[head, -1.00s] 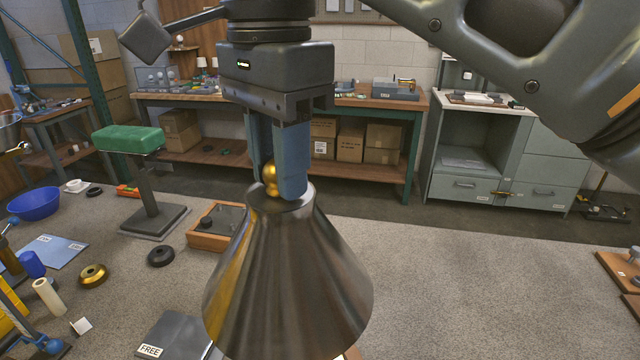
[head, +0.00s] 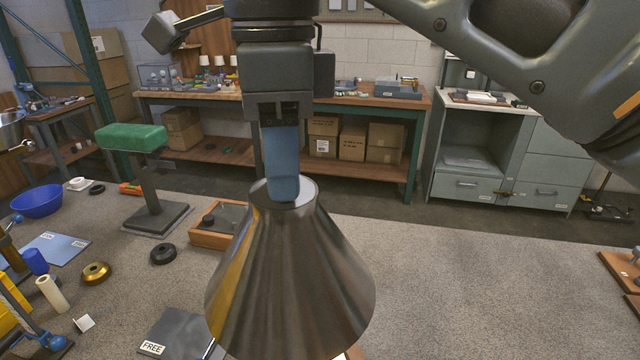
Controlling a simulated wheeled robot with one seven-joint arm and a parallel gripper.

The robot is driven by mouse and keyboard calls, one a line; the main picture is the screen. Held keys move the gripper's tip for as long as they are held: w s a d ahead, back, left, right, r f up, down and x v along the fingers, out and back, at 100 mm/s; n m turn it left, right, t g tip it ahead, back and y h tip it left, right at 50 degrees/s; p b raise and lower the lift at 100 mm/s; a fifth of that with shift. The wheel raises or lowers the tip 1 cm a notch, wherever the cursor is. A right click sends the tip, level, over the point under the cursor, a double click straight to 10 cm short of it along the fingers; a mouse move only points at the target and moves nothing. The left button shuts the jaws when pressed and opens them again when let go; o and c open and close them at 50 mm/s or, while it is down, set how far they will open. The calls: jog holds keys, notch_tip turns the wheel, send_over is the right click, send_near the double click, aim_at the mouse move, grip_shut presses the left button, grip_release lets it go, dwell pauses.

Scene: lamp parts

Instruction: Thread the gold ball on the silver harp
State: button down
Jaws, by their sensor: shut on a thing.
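My gripper (head: 283,190) points straight down at the top of a dark metallic cone-shaped lamp shade (head: 290,270) in the middle of the head view. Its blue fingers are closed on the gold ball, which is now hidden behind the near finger. The fingertips are right at the flat top of the shade. The silver harp is not visible; I cannot tell whether it is under the shade.
A green padded stand (head: 132,139), a wooden tray (head: 218,224), black ring (head: 163,254), gold ring (head: 95,273) and blue bowl (head: 36,202) are on the left. A grey plate marked FREE (head: 178,335) lies beside the shade. The carpeted surface at right is largely clear.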

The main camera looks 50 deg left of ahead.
jog(key=m, duration=0.6)
jog(key=shift+f+m, duration=0.25)
jog(key=shift+m, duration=0.15)
jog(key=c, duration=0.9)
grip_release()
jog(key=shift+r, duration=0.1)
jog(key=shift+c, duration=0.2)
jog(key=n, duration=1)
jog(key=shift+r, duration=0.1)
jog(key=n, duration=0.5)
jog(key=shift+n, duration=0.3)
jog(key=n, duration=0.5)
jog(key=shift+a, duration=0.1)
